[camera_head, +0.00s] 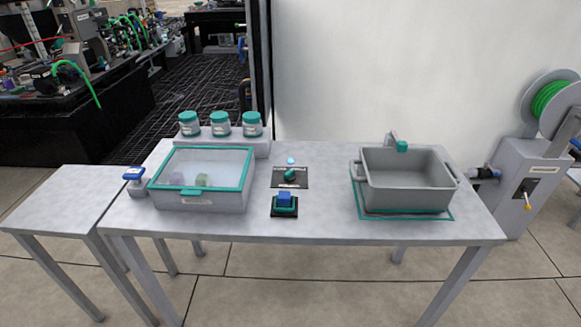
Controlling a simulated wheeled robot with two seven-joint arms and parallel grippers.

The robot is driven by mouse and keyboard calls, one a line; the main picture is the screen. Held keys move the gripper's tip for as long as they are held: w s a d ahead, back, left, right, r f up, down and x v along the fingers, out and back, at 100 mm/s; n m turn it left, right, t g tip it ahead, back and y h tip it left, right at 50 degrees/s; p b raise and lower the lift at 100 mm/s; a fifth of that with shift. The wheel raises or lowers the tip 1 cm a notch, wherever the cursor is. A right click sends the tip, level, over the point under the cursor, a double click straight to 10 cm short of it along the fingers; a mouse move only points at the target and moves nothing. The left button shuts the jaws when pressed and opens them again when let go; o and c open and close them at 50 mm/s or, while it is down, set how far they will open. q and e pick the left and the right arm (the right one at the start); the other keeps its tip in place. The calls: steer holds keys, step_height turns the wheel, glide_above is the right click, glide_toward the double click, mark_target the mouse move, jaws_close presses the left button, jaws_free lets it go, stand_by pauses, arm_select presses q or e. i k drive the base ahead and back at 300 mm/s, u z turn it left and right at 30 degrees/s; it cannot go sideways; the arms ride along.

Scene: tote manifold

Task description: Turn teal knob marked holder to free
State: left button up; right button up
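A teal knob (290,174) sits on a small dark plate (289,184) in the middle of the table. The plate carries light lettering too small to read. A small pale blue light or button (291,160) is just behind the plate. I cannot tell which setting the knob points to. Neither of my grippers shows in the head view.
On the grey table (330,228) are a teal-framed clear-lidded box (200,199), several teal-capped jars on a riser (262,146), a blue block on a dark base (284,211), and a grey tote (410,198). A hose reel (553,90) stands right.

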mark_target(289, 176)
steer(key=z, duration=1.8)
steer(key=i, duration=1.05)
steer(key=u, duration=2.85)
